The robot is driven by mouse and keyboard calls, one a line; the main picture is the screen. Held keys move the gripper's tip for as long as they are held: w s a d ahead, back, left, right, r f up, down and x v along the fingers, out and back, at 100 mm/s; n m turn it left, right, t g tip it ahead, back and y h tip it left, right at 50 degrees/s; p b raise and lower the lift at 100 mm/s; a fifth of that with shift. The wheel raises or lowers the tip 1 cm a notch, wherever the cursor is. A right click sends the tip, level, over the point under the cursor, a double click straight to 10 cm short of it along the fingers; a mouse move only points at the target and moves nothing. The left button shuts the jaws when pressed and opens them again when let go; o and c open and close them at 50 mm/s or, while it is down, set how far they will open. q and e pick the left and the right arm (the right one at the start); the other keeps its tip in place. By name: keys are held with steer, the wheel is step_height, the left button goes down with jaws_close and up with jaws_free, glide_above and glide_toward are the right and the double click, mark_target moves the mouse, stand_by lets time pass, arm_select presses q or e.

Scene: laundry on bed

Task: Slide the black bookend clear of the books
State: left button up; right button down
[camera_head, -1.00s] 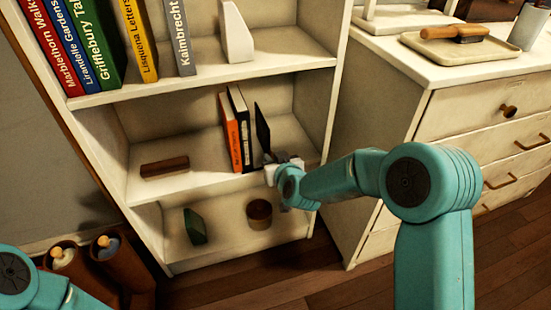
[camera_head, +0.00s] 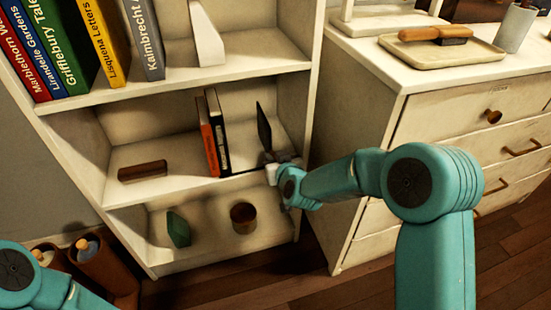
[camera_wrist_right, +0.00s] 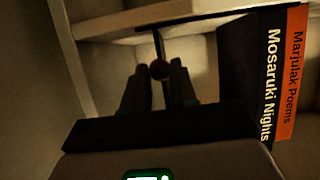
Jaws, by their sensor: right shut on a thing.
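The black bookend (camera_head: 264,128) stands upright on the middle shelf, apart from the books with a clear gap between. Two books lean slightly there: an orange one (camera_head: 208,140) and a black one (camera_head: 218,132). My right gripper (camera_head: 272,160) is at the shelf's front edge, shut on the bookend. In the right wrist view its fingers (camera_wrist_right: 159,88) flank the bookend's thin edge and a round brown knob (camera_wrist_right: 160,69). The black book (camera_wrist_right: 265,75) and orange book (camera_wrist_right: 292,75) stand to the right there. My left gripper is out of view; only part of that arm shows.
A brown block (camera_head: 142,171) lies left on the middle shelf (camera_head: 170,190). A green object (camera_head: 178,229) and a brown cup (camera_head: 243,218) are on the shelf below. Upright books fill the upper shelf's left. A white dresser (camera_head: 370,130) stands close at right.

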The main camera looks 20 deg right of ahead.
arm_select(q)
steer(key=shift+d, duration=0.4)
arm_select(e)
steer(key=shift+d, duration=0.4)
steer(key=c, duration=0.9)
jaws_free()
steer(key=shift+a, duration=0.1)
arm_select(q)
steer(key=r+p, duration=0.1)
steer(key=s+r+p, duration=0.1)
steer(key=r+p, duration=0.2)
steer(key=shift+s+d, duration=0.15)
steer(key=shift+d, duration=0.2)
arm_select(e)
steer(key=v, duration=1.6)
steer(key=shift+s+r, duration=0.1)
steer(key=shift+s, duration=0.05)
